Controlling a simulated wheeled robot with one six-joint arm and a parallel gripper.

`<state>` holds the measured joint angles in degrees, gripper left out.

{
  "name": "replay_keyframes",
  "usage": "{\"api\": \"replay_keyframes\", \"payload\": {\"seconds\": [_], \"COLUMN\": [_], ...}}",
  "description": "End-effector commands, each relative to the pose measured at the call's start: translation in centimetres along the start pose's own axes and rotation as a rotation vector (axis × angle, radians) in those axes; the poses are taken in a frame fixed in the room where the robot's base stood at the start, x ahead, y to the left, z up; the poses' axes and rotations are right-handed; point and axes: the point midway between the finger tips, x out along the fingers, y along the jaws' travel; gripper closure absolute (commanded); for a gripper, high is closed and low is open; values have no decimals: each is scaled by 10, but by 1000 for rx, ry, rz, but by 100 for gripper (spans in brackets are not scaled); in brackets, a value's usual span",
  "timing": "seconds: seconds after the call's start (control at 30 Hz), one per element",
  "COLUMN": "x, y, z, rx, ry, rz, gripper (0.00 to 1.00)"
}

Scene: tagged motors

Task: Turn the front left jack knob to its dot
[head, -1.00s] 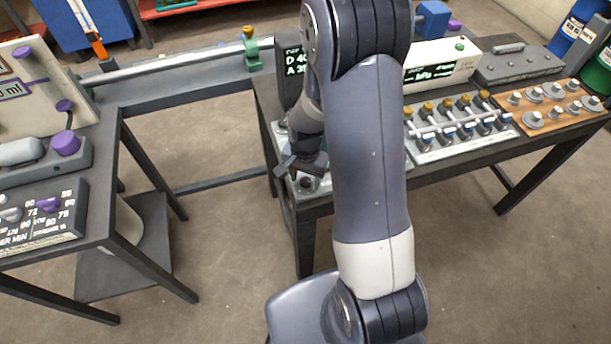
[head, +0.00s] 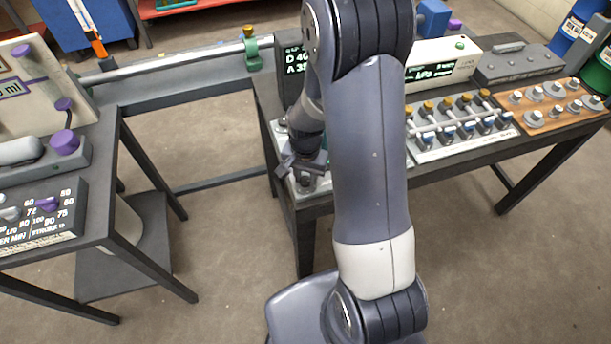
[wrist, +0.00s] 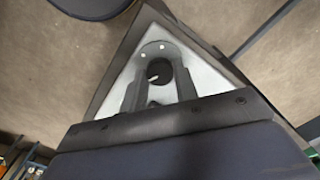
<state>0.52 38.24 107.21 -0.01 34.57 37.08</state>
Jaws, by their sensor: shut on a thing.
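The dark front left jack knob (wrist: 158,72) sits on a light panel (wrist: 205,85), near its corner, in the wrist view. A pale pointer mark shows on the knob, aimed to the right. Two small white dots lie on the dark area beyond it, a dot (wrist: 143,56) and another dot (wrist: 162,47); the pointer is not in line with either. My gripper (wrist: 158,80) has its fingers on both sides of the knob and is shut on it. In the head view my gripper (head: 303,166) is low over the front left corner of the panel; my arm hides much of the panel.
A dark display (head: 293,62) stands behind the panel. To the right are a valve board (head: 430,152) and a wooden knob board (head: 553,119). A green clamp (head: 252,54) holds a long rail at the back left.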

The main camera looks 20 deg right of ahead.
Motion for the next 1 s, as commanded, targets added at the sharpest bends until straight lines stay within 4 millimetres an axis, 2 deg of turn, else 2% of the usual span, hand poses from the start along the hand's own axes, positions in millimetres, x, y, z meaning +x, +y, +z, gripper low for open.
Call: {"api": "replay_keyframes", "payload": {"seconds": [1.0], "x": [1], "y": [-1], "z": [-1], "rx": [-833], "ry": [3], "rz": [-1], "gripper": [94]}}
